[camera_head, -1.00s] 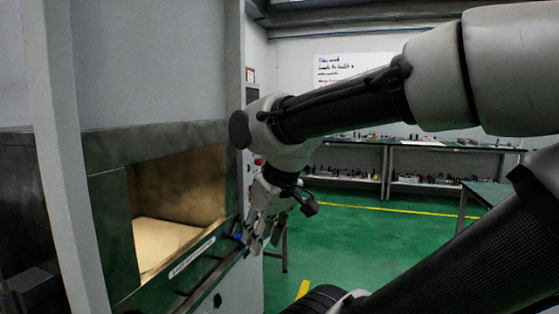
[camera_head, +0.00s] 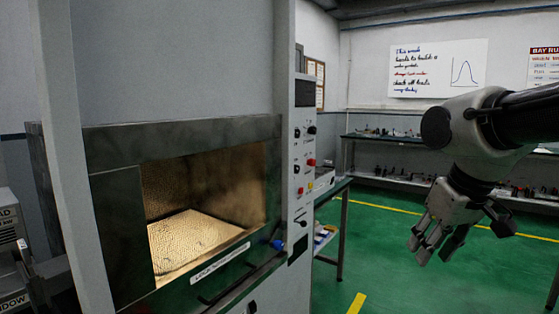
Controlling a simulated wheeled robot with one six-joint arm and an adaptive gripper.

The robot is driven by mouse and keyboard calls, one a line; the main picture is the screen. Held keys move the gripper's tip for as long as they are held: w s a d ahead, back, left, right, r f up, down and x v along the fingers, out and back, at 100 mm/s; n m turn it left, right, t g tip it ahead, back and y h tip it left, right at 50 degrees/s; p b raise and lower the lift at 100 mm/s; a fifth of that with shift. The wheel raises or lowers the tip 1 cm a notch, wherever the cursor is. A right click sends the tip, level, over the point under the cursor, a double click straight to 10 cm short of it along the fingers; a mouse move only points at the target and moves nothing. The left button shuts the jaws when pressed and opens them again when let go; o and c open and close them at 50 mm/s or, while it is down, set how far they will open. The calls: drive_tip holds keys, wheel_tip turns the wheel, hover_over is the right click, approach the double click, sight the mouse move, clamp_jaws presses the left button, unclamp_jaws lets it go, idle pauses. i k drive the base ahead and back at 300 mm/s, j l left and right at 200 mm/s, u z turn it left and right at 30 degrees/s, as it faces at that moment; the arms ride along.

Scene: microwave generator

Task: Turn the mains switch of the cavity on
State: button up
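The cavity (camera_head: 100,136) stands at the left with its front opening showing a lit, tan, textured interior. Its narrow control panel (camera_head: 304,118) faces the aisle to the right of the opening. The panel carries a dark display (camera_head: 304,92), several black knobs, a red button (camera_head: 311,162) and a lower black switch (camera_head: 300,222). The labels are too small to read, so I cannot tell which is the mains switch. My gripper (camera_head: 433,254) hangs in the air well right of the panel, pointing down, with its fingers apart and nothing between them.
A blue knob (camera_head: 277,245) sits on the ledge below the opening. A bench (camera_head: 341,210) stands just behind the panel. A long bench with small parts runs along the back wall, under a whiteboard (camera_head: 437,68). The green floor (camera_head: 400,285) is clear between panel and gripper.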

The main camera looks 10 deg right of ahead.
sight(312, 162)
drive_tip(key=i+z, duration=0.3)
drive_tip(key=i, duration=0.8)
